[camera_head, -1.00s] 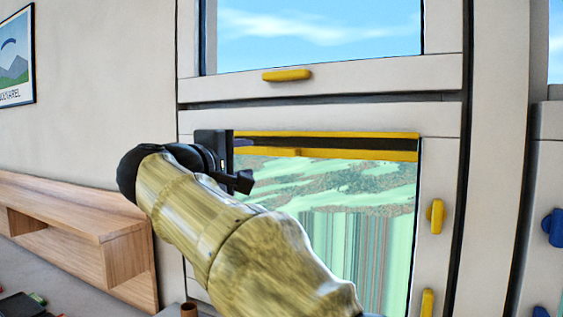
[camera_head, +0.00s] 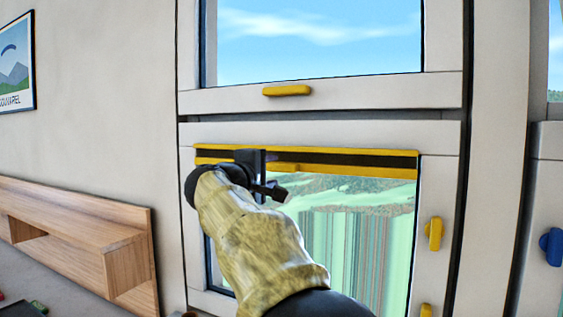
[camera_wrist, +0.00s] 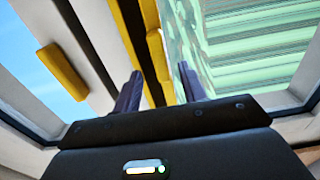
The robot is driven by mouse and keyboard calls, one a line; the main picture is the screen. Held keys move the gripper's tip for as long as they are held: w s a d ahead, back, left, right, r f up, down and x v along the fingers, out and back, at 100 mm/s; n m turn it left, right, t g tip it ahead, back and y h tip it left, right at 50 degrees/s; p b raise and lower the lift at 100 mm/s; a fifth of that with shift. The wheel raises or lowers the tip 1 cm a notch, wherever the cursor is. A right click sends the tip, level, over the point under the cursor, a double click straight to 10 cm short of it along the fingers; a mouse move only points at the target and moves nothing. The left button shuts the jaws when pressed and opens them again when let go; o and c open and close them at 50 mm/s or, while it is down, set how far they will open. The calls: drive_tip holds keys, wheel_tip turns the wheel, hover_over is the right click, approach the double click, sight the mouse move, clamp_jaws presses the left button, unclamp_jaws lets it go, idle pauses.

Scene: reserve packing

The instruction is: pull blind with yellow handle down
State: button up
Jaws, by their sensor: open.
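The blind (camera_head: 345,161) shows as a black strip with yellow edges across the top of the lower window. A small yellow handle (camera_head: 289,168) sits on its lower edge, partly hidden by my gripper. My gripper (camera_head: 265,172) is at the strip, left of its middle, with open jaws. In the wrist view the yellow handle (camera_wrist: 157,55) lies in line between my two fingertips (camera_wrist: 160,71), with one finger on each side. The frames do not show clearly whether the fingers touch it.
Another yellow handle (camera_head: 287,91) is on the upper window frame. Yellow latches (camera_head: 434,234) sit on the right of the lower frame, and a blue one (camera_head: 552,245) lies farther right. A wooden shelf (camera_head: 128,262) is at the left.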

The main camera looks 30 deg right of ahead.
sight(280, 169)
drive_tip(key=p+x, duration=0.2)
drive_tip(key=x, duration=0.4)
drive_tip(key=shift+w+d, duration=0.2)
drive_tip(key=shift+d, duration=0.05)
drive_tip(key=shift+c, duration=0.4)
clamp_jaws()
